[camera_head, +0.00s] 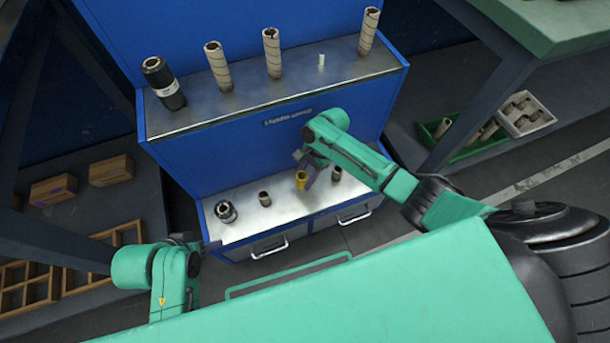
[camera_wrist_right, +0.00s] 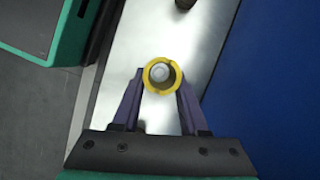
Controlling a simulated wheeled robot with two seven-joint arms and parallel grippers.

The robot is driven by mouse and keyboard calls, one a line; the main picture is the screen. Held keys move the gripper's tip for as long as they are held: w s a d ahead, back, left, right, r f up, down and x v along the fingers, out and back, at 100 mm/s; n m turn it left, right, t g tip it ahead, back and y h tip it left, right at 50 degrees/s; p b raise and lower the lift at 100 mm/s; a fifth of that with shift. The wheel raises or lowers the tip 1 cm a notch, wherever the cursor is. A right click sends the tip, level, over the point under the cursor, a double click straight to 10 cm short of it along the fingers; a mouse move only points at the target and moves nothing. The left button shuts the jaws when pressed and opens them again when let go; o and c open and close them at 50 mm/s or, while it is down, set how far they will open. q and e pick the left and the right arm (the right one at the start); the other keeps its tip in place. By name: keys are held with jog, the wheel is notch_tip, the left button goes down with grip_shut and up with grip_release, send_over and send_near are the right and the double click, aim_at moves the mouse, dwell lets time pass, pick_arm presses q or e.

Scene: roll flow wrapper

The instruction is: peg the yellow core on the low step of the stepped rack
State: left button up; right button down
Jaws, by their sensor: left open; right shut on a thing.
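The stepped rack is blue with metal-topped steps. On its low step (camera_head: 275,222), the short yellow core (camera_head: 300,176) is between the fingers of my right gripper (camera_head: 306,178), which is shut on it. In the right wrist view the yellow core (camera_wrist_right: 162,76) shows end-on as a ring between the purple fingers (camera_wrist_right: 162,90). A pale round peg end (camera_wrist_right: 160,72) shows inside its bore, so the core is lined up over or around a peg. How far down it sits I cannot tell. My left gripper (camera_head: 208,246) is open and empty, left of the rack.
Short brown cores (camera_head: 264,198) (camera_head: 336,173) and a black roll (camera_head: 226,211) stand on the low step. The high step (camera_head: 300,80) bears a black roll (camera_head: 164,83), three tall cores (camera_head: 272,53) and a bare white peg (camera_head: 321,61). Crates (camera_head: 525,116) lie right.

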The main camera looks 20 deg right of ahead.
jog(key=shift+f, duration=0.1)
dwell(0.3)
jog(key=shift+f, duration=0.6)
jog(key=shift+f+b, duration=0.65)
jog(key=shift+f, duration=0.4)
jog(key=shift+p, duration=0.3)
jog(key=shift+f, duration=0.1)
